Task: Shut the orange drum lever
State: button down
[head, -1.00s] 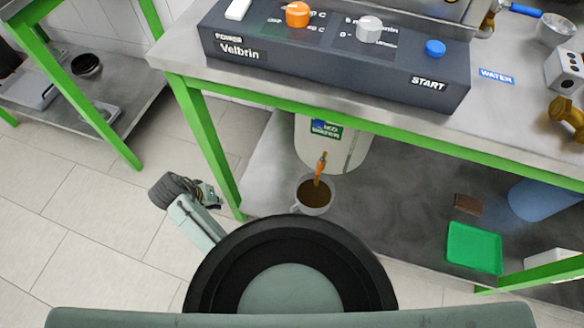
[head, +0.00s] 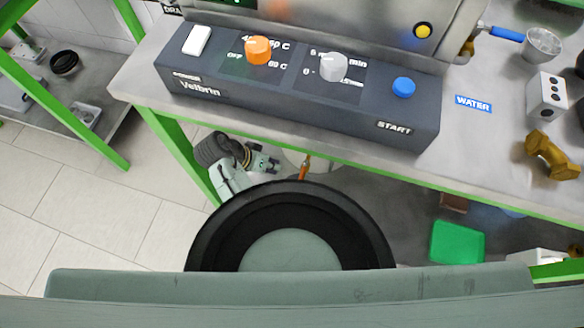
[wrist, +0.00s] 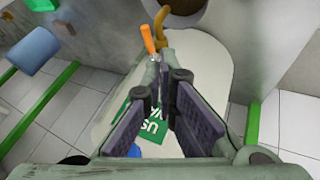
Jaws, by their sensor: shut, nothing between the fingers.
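The orange drum lever (head: 304,168) shows beside my gripper, under the bench edge, in the head view. In the wrist view the lever (wrist: 147,38) stands beside a brass-coloured spout (wrist: 160,28). Both are at the front of a white drum (wrist: 205,60) with a green label. The drum (head: 322,162) is mostly hidden in the head view by the bench and my arm. My gripper (head: 268,164) is shut and empty, just left of the lever. In the wrist view its fingertips (wrist: 163,66) are close to the lever's base; I cannot tell whether they touch.
The bench's green front rail (head: 350,165) runs just above my gripper. A green leg (head: 170,140) stands to the left. A cup with brown liquid (wrist: 184,6) is cut off at the top of the wrist view. A green tray (head: 457,242) lies on the lower shelf, right.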

aim_at(303, 171)
jog(key=x, duration=1)
jog(key=shift+p, duration=0.35)
jog(key=shift+s+d+n, duration=0.1)
jog(key=shift+s+n, duration=0.05)
jog(key=shift+n, duration=0.25)
